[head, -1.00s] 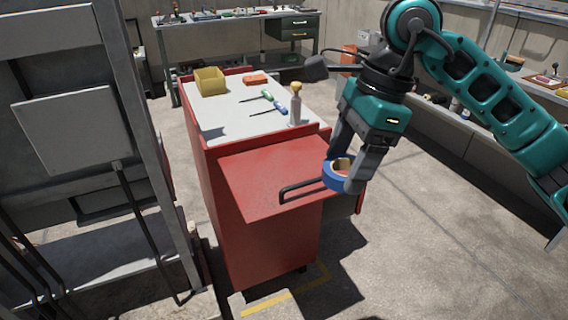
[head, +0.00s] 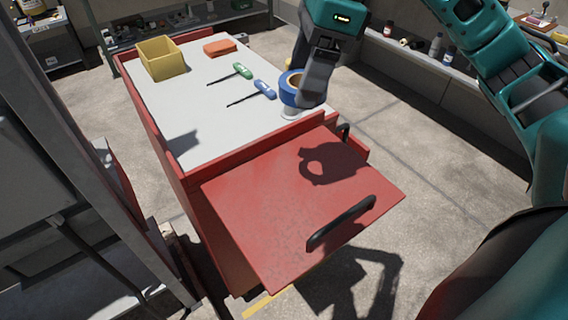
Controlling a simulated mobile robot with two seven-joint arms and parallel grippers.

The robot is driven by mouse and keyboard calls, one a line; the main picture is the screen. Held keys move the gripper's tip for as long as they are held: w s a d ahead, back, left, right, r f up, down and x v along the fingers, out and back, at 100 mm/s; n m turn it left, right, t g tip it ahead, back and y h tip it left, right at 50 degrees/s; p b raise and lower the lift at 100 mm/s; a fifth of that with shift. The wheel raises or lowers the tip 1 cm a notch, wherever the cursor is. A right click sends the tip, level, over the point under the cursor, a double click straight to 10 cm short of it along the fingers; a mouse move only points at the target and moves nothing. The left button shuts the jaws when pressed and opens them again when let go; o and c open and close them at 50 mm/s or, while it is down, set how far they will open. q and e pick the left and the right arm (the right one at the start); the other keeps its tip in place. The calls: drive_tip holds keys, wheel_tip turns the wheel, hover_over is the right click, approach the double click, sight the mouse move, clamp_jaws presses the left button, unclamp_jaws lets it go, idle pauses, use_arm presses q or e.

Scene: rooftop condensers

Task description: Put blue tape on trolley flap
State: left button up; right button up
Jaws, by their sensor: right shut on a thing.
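The blue tape (head: 289,90) is a roll with a tan core, held up in the air in the head view. My right gripper (head: 308,92) is shut on it. The tape and fingers hide most of the white bottle (head: 289,113) behind them. The red trolley flap (head: 290,205) sticks out level from the near end of the trolley, with a black handle (head: 340,222) along its outer edge. The flap is bare, and the shadow of the gripper and tape falls on it. My left gripper is out of view.
The trolley's pale top (head: 190,115) holds a yellow bin (head: 160,62), an orange block (head: 219,47), a green-handled screwdriver (head: 243,70) and a blue-handled one (head: 264,88). A grey metal unit (head: 60,140) stands at left. Bottles (head: 436,46) stand on a ledge at right.

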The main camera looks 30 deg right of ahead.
drive_tip(key=b, duration=0.3)
hover_over(295, 184)
drive_tip(key=f, duration=1.4)
drive_tip(key=shift+s+d+f, duration=0.3)
drive_tip(key=shift+d+f, duration=0.1)
drive_tip(key=shift+f, duration=0.9)
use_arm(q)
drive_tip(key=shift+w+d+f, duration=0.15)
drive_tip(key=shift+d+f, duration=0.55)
use_arm(e)
drive_tip(key=shift+f, duration=1.65)
drive_tip(key=shift+f+b, duration=0.2)
drive_tip(key=shift+b, duration=0.1)
drive_tip(key=o, duration=1)
drive_tip(key=shift+r, duration=0.1)
drive_tip(key=shift+o, duration=0.2)
